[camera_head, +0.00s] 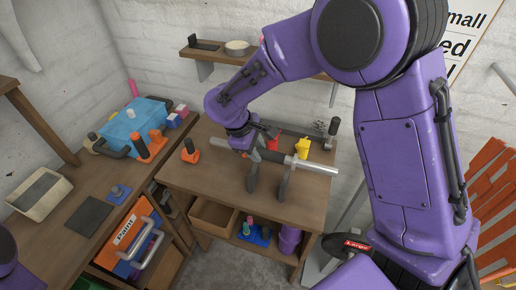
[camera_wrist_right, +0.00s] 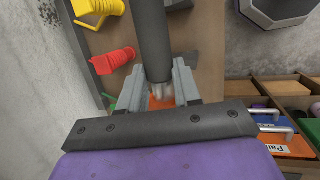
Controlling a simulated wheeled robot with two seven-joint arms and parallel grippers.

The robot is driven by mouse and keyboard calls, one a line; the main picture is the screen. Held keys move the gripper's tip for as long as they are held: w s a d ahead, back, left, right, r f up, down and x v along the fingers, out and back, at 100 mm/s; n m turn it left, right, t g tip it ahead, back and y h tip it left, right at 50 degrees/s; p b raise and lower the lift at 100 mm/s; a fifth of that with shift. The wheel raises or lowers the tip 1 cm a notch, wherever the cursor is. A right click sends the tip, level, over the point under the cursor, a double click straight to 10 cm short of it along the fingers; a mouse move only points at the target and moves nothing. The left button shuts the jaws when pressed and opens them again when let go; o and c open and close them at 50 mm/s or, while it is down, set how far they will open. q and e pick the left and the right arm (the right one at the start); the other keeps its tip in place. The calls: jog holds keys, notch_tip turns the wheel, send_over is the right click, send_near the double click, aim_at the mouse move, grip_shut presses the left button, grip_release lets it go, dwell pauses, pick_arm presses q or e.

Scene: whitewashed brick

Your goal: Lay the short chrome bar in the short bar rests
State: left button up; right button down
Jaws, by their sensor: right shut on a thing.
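The chrome bar (camera_head: 318,168) has a dark middle section and shiny ends, and slants across the wooden workbench in the head view. My right gripper (camera_head: 240,143) is shut on it towards its left end. In the right wrist view the dark section (camera_wrist_right: 150,38) runs up from between the fingers of my right gripper (camera_wrist_right: 158,88). Two grey upright rests, the left one (camera_head: 252,180) and the right one (camera_head: 284,184), stand on the bench below the bar. I cannot tell whether the bar touches them. My left gripper is out of view.
A red object (camera_head: 273,143) and a yellow one (camera_head: 302,148) stand behind the bar. An orange-based black-topped piece (camera_head: 190,153) stands at the bench's left. A blue box (camera_head: 135,122) is on the side table. The bench front (camera_head: 225,187) is clear.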

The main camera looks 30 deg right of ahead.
jog(key=f, duration=0.3)
jog(key=shift+w+f+b, duration=0.35)
jog(key=shift+b, duration=0.05)
notch_tip(320, 180, down, 2)
jog(key=shift+s+f+b, duration=0.1)
jog(key=shift+f+b, duration=0.1)
jog(key=shift+b, duration=0.1)
jog(key=shift+s, duration=0.1)
